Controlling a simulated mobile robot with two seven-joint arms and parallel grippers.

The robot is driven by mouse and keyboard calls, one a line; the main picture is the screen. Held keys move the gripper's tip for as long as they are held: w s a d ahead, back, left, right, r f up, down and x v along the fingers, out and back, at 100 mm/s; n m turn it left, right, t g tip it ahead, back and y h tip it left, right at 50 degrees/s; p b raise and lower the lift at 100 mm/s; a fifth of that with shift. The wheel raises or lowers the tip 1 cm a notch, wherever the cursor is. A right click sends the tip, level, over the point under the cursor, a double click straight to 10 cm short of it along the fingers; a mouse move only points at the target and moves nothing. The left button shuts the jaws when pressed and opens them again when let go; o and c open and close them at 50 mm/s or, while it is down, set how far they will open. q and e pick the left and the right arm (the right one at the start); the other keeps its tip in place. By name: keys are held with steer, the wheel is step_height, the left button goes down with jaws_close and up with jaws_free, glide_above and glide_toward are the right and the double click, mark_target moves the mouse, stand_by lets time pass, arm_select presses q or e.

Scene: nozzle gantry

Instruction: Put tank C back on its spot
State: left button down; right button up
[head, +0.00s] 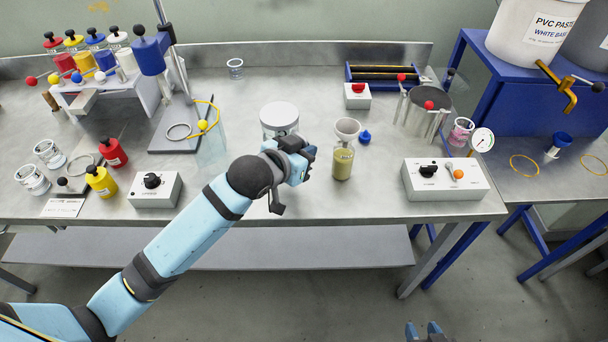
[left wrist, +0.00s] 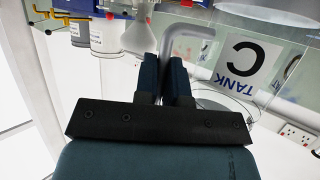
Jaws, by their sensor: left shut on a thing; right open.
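Tank C (head: 280,113) is a round, pale, clear-walled container with a white top, just behind my left gripper (head: 306,160) over the bench. In the left wrist view its label reading TANK C (left wrist: 241,62) is turned, and a grey bent handle (left wrist: 188,32) runs to my fingers (left wrist: 166,78). My left gripper is shut on that handle; the grip itself is partly hidden. I cannot tell whether the tank touches the bench. My right gripper (head: 425,330) is open and empty, low at the front. I cannot make out which bench place is the tank's spot.
A white control box (head: 445,181) is further right.

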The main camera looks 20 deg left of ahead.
arm_select(q)
step_height(320, 180, down, 7)
steer(key=shift+f, duration=0.1)
stand_by(0.4)
steer(key=c, duration=1.6)
jaws_free()
steer(key=shift+f, duration=0.15)
steer(key=o, duration=0.4)
